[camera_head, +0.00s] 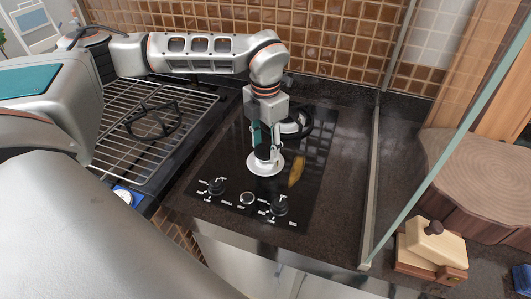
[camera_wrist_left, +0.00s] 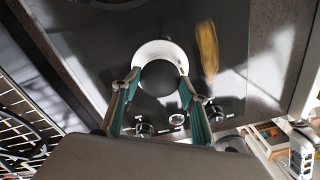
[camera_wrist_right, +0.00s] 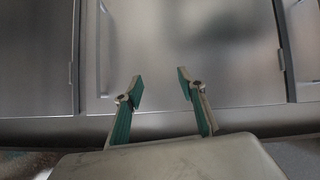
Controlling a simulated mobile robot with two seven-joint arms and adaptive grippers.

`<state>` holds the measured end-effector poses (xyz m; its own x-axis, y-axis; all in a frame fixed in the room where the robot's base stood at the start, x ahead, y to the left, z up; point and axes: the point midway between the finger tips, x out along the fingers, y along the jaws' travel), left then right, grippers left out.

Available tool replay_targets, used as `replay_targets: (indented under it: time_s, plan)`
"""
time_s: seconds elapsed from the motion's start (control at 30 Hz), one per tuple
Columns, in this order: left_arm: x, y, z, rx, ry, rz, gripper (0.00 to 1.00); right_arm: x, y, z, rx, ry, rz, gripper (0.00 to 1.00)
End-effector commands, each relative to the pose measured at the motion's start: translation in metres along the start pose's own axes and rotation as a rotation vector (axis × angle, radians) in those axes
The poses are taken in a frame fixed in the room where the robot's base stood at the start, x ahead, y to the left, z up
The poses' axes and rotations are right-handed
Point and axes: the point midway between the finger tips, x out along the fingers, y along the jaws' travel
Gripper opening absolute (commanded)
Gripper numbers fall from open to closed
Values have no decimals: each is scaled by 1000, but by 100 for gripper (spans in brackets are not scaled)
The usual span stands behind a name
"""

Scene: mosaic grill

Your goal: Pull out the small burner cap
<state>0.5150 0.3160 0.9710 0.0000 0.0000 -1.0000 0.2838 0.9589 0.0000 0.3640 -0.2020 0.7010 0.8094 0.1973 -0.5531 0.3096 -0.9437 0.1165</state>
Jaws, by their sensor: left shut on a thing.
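The small burner cap is a round black disc. It shows in the left wrist view (camera_wrist_left: 159,78) over a white round burner base (camera_wrist_left: 160,47), which also shows on the black cooktop in the head view (camera_head: 265,167). My left gripper (camera_head: 264,147) points down with one finger on each side of the cap, and it is shut on it. I cannot tell whether the cap is clear of the base. My right gripper (camera_wrist_right: 160,87) is open and empty, in front of grey cabinet doors (camera_wrist_right: 175,50).
Behind the small burner is a larger round burner (camera_head: 297,122). Black knobs (camera_head: 279,206) line the front edge. A yellow-brown elongated patch (camera_head: 297,170) shows to the right of the cap. A wire grill (camera_head: 135,145) lies left. A glass panel (camera_head: 440,150) and wooden box (camera_head: 432,250) are right.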

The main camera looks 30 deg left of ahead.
Motion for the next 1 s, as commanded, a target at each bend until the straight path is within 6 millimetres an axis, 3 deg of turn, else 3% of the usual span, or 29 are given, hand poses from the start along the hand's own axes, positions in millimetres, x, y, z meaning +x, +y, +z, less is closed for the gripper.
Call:
replay_targets:
  time_s: [0.47,1.0]
  plan:
    - [-3,0,0,0,0,0,12,-1,0,0,-1,-4,-1,40]
    - [-22,0,0,0,0,0,12,-10,2,-14,0,0,-1,40]
